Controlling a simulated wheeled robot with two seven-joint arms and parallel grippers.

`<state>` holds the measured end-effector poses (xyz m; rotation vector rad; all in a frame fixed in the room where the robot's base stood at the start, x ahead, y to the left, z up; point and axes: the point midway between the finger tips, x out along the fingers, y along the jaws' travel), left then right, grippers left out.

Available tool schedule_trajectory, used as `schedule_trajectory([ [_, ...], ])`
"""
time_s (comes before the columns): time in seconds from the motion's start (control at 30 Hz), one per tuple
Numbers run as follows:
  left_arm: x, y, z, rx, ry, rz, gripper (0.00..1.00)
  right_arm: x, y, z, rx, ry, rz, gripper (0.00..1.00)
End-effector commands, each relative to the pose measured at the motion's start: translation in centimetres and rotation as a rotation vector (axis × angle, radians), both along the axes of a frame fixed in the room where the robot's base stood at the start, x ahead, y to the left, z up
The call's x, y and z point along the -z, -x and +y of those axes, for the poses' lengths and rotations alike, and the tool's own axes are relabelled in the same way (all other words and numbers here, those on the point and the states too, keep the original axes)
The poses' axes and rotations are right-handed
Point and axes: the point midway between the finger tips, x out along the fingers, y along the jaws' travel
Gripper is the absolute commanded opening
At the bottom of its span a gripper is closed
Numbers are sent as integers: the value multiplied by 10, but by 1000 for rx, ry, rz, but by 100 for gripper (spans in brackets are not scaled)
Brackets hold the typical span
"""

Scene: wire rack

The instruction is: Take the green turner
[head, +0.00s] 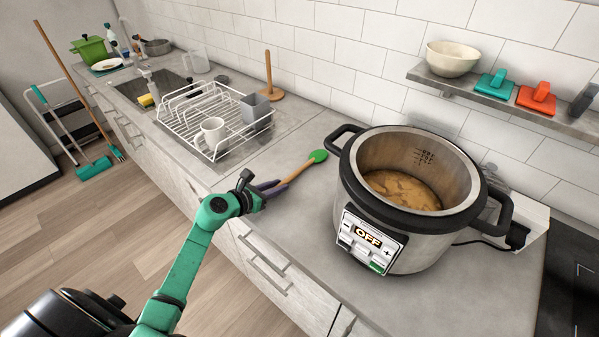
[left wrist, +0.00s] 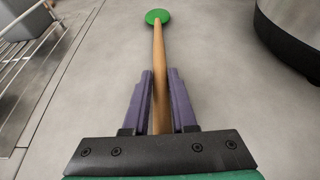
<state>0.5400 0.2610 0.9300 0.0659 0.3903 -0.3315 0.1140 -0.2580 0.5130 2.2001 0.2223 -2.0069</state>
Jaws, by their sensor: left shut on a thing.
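The green turner (head: 318,156) has a round green head and a wooden handle. It lies over the grey counter between the dish rack and the cooker. My left gripper (head: 270,189) is at the handle's near end, with its purple fingers on both sides of it. In the left wrist view, the turner's green head (left wrist: 157,16) points away from me, and the handle runs back between the fingers of the left gripper (left wrist: 160,98), which is shut on it. I cannot tell whether the turner touches the counter. My right gripper is not in view.
A large cooker (head: 408,200) showing OFF, with brown food inside, stands to the right. A white wire dish rack (head: 190,117) with a mug (head: 211,133) and a grey cup (head: 257,112) stands to the left. A wooden holder (head: 268,92) stands behind. The counter before the cooker is clear.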

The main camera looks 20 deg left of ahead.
Motion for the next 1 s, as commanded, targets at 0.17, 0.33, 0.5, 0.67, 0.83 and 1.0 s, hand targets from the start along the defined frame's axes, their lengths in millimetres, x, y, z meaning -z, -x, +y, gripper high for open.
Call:
schedule_trajectory([
  [0.17,-15,0,0,0,-1,0,0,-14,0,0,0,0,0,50],
  [0.33,-25,0,0,-1,-1,-1,0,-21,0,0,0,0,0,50],
  [0.5,-31,0,0,0,-1,-1,0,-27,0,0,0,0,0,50],
  [0.67,-53,0,0,0,0,-1,0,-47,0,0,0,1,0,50],
  [0.83,-74,0,0,-1,-1,-1,0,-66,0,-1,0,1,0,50],
  [1.0,-94,0,0,0,-1,0,0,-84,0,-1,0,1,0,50],
])
